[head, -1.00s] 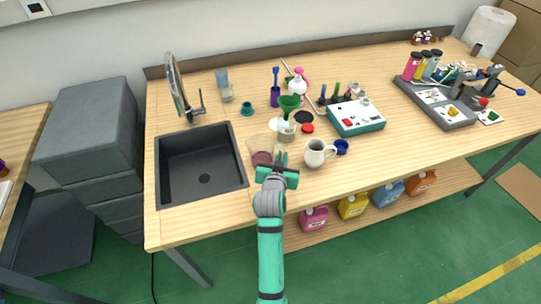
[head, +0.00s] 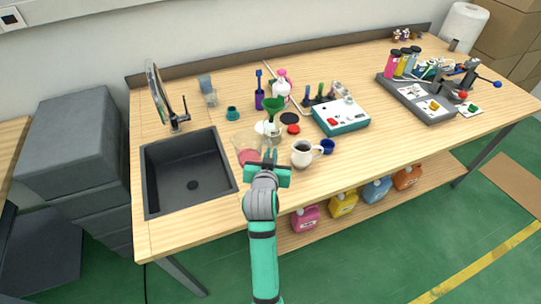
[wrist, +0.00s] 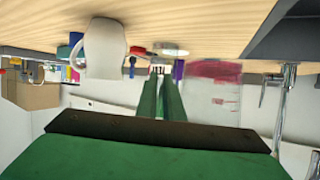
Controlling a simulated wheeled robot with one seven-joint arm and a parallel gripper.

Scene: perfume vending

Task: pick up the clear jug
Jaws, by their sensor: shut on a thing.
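The clear jug (head: 249,156), see-through with pink-red liquid in its bottom, is right of the sink and just left of my gripper (head: 268,163). In the upside-down wrist view the clear jug (wrist: 213,85) is beside my fingers (wrist: 160,85), which are close together. My gripper is shut on the jug at its side, seemingly by its handle; the see-through handle is hard to make out. The jug looks upright. Its base appears slightly above the table, though the gap is hard to judge.
A white jug (head: 303,153) stands close right of my gripper, with a blue cup (head: 327,146) beyond. A green funnel (head: 274,106), a red lid (head: 293,129) and a teal device (head: 341,117) are behind. The sink (head: 187,172) is left. The table's front edge is near.

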